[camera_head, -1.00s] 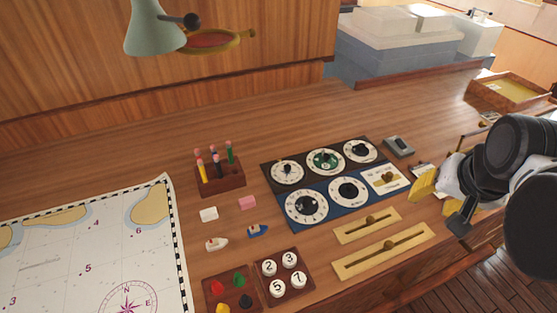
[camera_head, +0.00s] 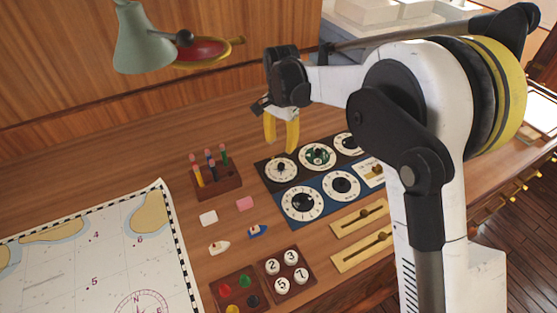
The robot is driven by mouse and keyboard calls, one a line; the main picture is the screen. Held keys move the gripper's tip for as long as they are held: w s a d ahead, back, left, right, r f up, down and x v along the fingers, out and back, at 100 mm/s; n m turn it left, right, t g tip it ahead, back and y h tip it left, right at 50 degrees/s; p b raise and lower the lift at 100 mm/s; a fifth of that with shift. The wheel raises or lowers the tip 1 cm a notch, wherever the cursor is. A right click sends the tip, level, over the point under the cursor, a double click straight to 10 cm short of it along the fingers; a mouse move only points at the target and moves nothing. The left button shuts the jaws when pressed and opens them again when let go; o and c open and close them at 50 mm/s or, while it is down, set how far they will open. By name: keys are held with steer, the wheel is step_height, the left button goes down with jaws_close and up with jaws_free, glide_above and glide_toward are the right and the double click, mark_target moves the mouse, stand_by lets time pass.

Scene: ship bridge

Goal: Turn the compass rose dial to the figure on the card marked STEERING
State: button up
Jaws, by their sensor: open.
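A dark-and-blue panel (camera_head: 323,201) holds several round white dials. The upper middle dial (camera_head: 317,157) has a green, rose-like centre; I cannot tell for sure that it is the compass rose dial. The upper left dial (camera_head: 281,170) and the lower dials (camera_head: 302,203) and (camera_head: 341,186) have dark knobs. The upper right dial (camera_head: 346,143) is partly hidden by my arm. My gripper (camera_head: 281,136) has yellow fingers, points down and is open and empty, just above the upper left dial in the picture. I see no readable card marked STEERING.
A pen block (camera_head: 217,188) stands left of the panel. Erasers (camera_head: 245,204), small boats (camera_head: 258,231), a pawn tray (camera_head: 238,290) and a numbered-peg tray (camera_head: 284,272) lie nearer. Brass sliders (camera_head: 360,218) lie right, a chart (camera_head: 75,260) left. A lamp (camera_head: 145,40) overhangs the back.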

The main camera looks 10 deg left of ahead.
mark_target(281, 165)
step_height(281, 165, down, 10)
steer(key=shift+r+b, duration=0.2)
steer(key=shift+b, duration=0.75)
jaws_close()
